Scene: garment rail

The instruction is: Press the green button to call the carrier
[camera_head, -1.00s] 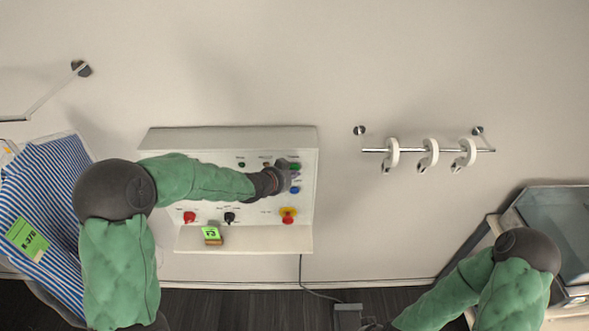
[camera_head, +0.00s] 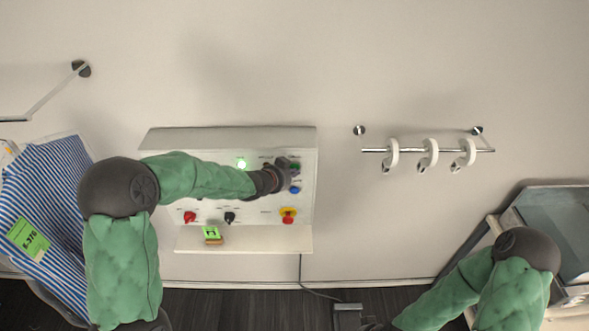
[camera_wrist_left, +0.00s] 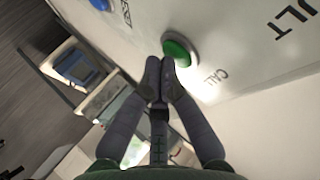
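The green button (camera_head: 295,167) is at the upper right of the sloped white control panel (camera_head: 165,143), partly behind my left gripper (camera_head: 287,171). In the left wrist view the green button (camera_wrist_left: 178,52) is a domed cap in a pale ring, with lettering beside it. My left gripper's fingertips (camera_wrist_left: 160,72) are together with nothing between them. They are right beside the cap; I cannot tell whether they touch it. A green lamp (camera_head: 242,163) on the panel is lit. My right arm is low at the right; its gripper does not show clearly at the bottom edge.
A blue button (camera_head: 295,190), a red-and-yellow stop button (camera_head: 288,215), a red knob (camera_head: 190,216) and a black knob (camera_head: 229,217) are close by. A short rail (camera_head: 410,150) with white hooks is at right. A striped garment (camera_head: 50,190) hangs at left.

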